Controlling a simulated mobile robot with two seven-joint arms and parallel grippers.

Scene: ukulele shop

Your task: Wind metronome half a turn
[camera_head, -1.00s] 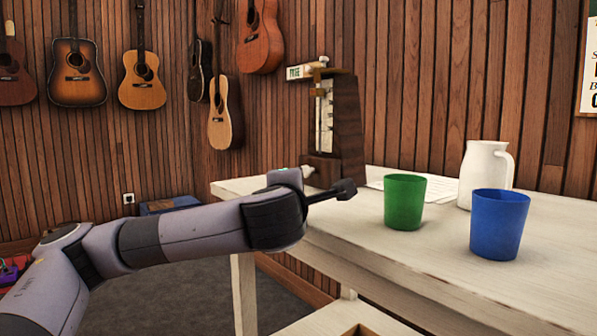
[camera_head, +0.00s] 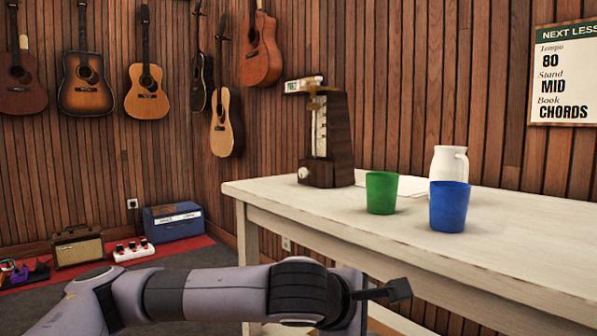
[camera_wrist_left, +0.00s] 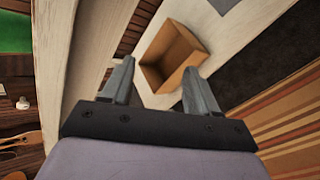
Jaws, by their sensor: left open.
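The dark wooden metronome (camera_head: 342,140) stands upright at the far left end of the white table. It has a pale scale on its front and a small lettered tag on top. A pale round knob (camera_head: 303,174) sits low on its left side. My left arm reaches in low, in front of the table, with its end well apart from the metronome. In the left wrist view my left gripper (camera_wrist_left: 158,72) is open, with nothing between its fingers. The metronome cannot be made out there. My right gripper is in neither view.
A green cup (camera_head: 381,193), a blue cup (camera_head: 449,206) and a white jug (camera_head: 449,162) stand right of the metronome on the table (camera_head: 520,235). An open brown box (camera_wrist_left: 172,57) lies beyond my fingers in the wrist view. A lesson sign (camera_head: 563,75) hangs on the wall.

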